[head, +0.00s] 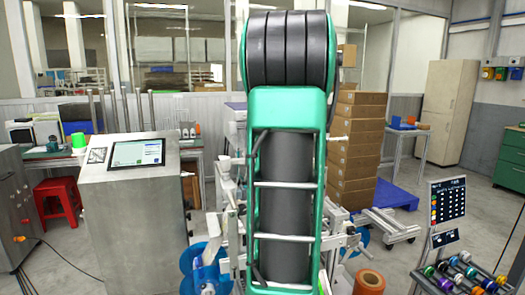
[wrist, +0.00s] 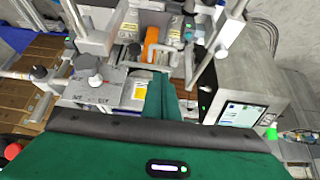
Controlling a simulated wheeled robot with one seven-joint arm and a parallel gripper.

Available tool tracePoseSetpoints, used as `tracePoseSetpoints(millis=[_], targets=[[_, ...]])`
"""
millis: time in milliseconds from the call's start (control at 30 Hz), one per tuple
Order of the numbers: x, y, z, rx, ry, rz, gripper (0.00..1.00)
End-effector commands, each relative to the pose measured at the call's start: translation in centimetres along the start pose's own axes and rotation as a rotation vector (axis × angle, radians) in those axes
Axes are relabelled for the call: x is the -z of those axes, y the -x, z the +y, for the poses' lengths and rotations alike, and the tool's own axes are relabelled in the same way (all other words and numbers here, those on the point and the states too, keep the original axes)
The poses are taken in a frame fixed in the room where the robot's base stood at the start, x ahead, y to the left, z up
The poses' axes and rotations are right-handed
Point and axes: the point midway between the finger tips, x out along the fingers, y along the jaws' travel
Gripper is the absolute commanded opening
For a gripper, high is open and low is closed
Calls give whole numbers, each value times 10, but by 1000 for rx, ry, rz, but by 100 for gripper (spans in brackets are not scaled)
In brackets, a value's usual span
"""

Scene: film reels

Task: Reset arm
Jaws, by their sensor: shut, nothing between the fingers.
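My arm rises up the middle of the head view, green and black, and hides much of the machine behind it. My gripper does not show clearly in the head view. In the wrist view the green fingers of my gripper (wrist: 161,88) are closed together, with nothing between them. They point toward a machine with metal plates and rods (wrist: 105,88), which also shows behind my arm in the head view (head: 232,215). I cannot tell the exact gap between the fingers and the machine.
A steel cabinet with a screen (head: 128,195) stands left of my arm. Blue reels (head: 196,268) and a brown roll (head: 369,282) sit low by the machine. Stacked cartons (head: 355,150), a button panel (head: 447,205) and a rack of coloured rolls (head: 463,275) stand right. A red stool (head: 57,190) stands left.

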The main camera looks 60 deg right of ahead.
Motion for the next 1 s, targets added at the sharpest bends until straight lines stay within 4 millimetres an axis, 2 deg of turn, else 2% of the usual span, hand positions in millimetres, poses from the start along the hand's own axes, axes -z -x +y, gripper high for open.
tracePoseSetpoints(millis=[100,300,500,767,867,967,1000], targets=[[1,25,0,-1,-1,2,0],[1,53,-2,0,2,2,0],[1,64,-2,0,1,1,0],[-1,65,-3,3,1,-1,0],[-12,61,-18,19,0,-20,0],[-42,53,-48,50,-6,-68,0],[-59,50,-64,65,-8,-94,0]])
